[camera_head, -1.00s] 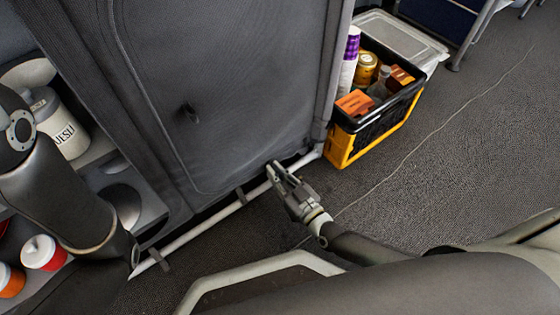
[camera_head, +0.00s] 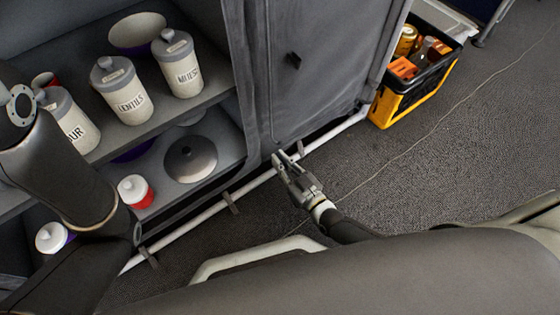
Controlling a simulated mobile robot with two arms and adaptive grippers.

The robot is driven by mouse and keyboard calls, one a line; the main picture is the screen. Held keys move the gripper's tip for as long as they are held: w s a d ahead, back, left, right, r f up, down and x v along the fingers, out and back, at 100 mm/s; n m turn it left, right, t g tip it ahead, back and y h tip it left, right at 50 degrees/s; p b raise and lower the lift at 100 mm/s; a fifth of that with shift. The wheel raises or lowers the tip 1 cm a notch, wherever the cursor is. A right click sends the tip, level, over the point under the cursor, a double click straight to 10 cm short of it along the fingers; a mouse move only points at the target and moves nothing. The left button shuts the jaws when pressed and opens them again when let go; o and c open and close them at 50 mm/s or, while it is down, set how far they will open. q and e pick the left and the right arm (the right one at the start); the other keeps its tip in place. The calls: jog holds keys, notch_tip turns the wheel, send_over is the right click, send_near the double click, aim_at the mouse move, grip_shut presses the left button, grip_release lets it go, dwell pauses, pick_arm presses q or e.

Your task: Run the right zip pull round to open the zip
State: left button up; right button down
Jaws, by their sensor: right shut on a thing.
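A grey fabric door panel (camera_head: 325,75) with a curved seam along its left and lower edges hangs on the front of the cupboard. My right gripper (camera_head: 281,163) is at the panel's lower left corner, low by the white bottom rail. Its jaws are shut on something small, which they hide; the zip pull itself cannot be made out.
Open shelves at left hold lidded jars, such as the lentils jar (camera_head: 122,92), and a grey dome-shaped thing (camera_head: 190,160). A white rail (camera_head: 205,213) runs along the bottom. A yellow and black crate (camera_head: 405,103) stands right of the panel. Carpet is clear at right.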

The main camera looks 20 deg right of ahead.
jog(key=shift+s+a, duration=0.15)
jog(key=shift+a, duration=0.1)
jog(key=c, duration=1.5)
grip_release()
jog(key=shift+c, duration=0.2)
jog(key=v, duration=0.7)
jog(key=shift+s, duration=0.2)
jog(key=shift+d, duration=0.1)
